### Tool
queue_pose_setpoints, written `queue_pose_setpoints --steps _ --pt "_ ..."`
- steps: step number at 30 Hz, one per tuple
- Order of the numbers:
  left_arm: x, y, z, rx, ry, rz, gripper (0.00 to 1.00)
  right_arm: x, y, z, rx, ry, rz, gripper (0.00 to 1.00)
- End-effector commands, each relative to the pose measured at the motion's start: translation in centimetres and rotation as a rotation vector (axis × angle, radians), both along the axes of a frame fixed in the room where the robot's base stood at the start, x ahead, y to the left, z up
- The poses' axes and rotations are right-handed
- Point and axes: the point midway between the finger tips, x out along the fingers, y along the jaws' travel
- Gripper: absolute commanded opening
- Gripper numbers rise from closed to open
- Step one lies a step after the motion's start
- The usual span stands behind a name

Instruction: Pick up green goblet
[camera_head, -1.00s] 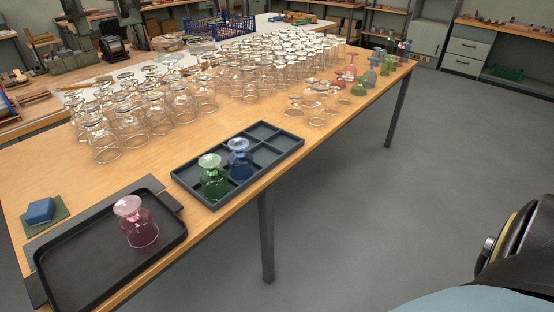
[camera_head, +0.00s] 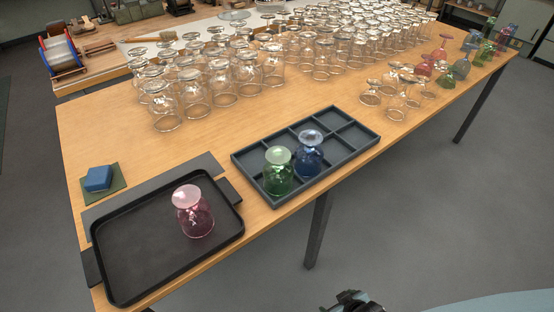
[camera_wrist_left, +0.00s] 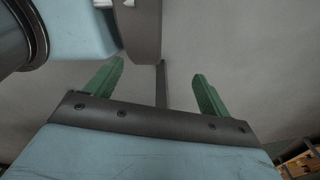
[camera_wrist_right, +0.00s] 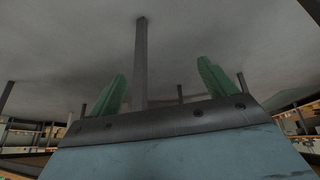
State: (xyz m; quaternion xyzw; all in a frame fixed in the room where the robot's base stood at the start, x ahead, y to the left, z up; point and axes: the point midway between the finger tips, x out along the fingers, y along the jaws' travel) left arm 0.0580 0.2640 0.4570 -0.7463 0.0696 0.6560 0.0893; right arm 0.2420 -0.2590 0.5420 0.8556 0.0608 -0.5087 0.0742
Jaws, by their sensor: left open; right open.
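A green goblet (camera_head: 278,172) stands upside down in the dark compartment tray (camera_head: 243,160), beside a blue goblet (camera_head: 309,154). More green goblets (camera_head: 445,77) stand in the coloured group at the far right end of the table. My right gripper (camera_head: 352,303) shows only as a dark part at the bottom edge of the head view, well away from the goblets. Its green fingers are apart and empty in the right wrist view (camera_wrist_right: 162,70). My left gripper (camera_wrist_left: 158,70) is open and empty in the left wrist view. No goblet shows in either wrist view.
A black tray (camera_head: 125,268) with an upside-down pink goblet (camera_head: 193,212) lies at the near left. A blue block (camera_head: 98,178) sits on a green pad. Many clear glasses (camera_head: 225,88) crowd the back of the wooden table (camera_head: 110,130). The floor in front is clear.

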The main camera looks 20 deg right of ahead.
Motion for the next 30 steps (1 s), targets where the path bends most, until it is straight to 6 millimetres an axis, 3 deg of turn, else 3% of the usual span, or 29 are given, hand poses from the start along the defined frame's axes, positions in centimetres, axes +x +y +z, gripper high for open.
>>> queue_pose_setpoints --steps 1,6,9,12,15,20,30 --pt "-1.5 -0.1 0.7 -0.001 0.023 0.001 0.81 3.6 0.4 3.8 0.015 -0.083 0.006 0.84" --pt "-4.7 -0.6 1.9 -0.005 0.073 0.005 0.81 12.4 2.7 15.8 0.085 -0.325 0.021 0.84" --pt "-4.7 -1.1 2.5 -0.011 0.072 0.009 0.81 15.5 4.1 22.7 0.131 -0.446 0.036 0.84" --pt "-3.9 -1.6 3.1 -0.018 0.059 0.009 0.81 17.1 5.4 28.5 0.171 -0.542 0.051 0.84" --pt "-2.5 -1.9 3.4 -0.024 0.038 0.011 0.81 17.9 6.3 32.6 0.2 -0.605 0.063 0.84" --pt "-1.4 -2.0 3.6 -0.026 0.018 0.011 0.81 18.6 7.0 35.3 0.224 -0.651 0.072 0.84" --pt "-2.6 -1.6 2.5 -0.019 0.038 0.01 0.81 23.8 8.4 33.3 0.225 -0.655 0.073 0.84"
